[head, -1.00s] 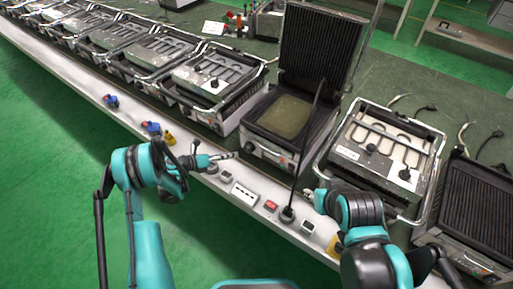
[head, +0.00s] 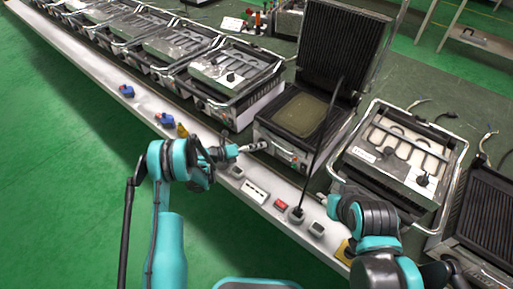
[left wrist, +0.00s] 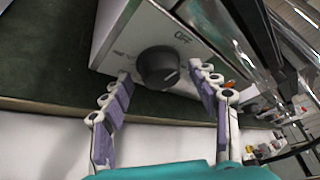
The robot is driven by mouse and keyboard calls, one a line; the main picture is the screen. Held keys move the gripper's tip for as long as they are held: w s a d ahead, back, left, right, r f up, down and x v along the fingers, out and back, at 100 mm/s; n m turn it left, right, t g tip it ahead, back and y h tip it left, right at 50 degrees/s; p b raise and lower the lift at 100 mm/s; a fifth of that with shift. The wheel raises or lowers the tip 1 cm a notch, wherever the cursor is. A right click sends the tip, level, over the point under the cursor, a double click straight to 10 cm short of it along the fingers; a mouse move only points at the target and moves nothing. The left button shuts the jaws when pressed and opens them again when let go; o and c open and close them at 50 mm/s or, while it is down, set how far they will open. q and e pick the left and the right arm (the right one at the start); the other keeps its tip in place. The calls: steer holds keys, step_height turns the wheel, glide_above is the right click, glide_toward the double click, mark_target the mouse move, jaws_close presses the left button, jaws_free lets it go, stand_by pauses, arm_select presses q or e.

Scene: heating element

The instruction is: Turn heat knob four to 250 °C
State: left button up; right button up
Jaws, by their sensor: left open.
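A black heat knob (left wrist: 158,67) sits on a metal front panel in the left wrist view, with "OFF" printed beside it. A white mark shows on its face; I cannot read a temperature setting or the knob's number. My left gripper (left wrist: 164,85) is open, with its purple-padded fingers on either side of the knob. I cannot tell whether they touch it. In the head view my left gripper (head: 255,146) is at the front of the open-lidded grill (head: 300,111), where the knob is hidden or too small. My right gripper (head: 325,197) is near the bench edge, its fingers unclear.
A closed-frame heating unit (head: 396,150) stands right of the open grill, and several similar units (head: 232,72) line the bench to the left. Green floor is clear.

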arm_select(q)
steer(key=c, duration=1.2)
steer(key=shift+o, duration=0.2)
steer(key=shift+d+r+m+y, duration=0.1)
steer(key=shift+r+m+y, duration=0.05)
steer(key=shift+m+y, duration=0.75)
steer(key=shift+s+m+t+y, duration=0.1)
steer(key=shift+m+t+y, duration=0.4)
steer(key=shift+m+y, duration=0.6)
steer(key=shift+m, duration=0.3)
steer(key=o, duration=1.2)
steer(key=shift+c, duration=0.2)
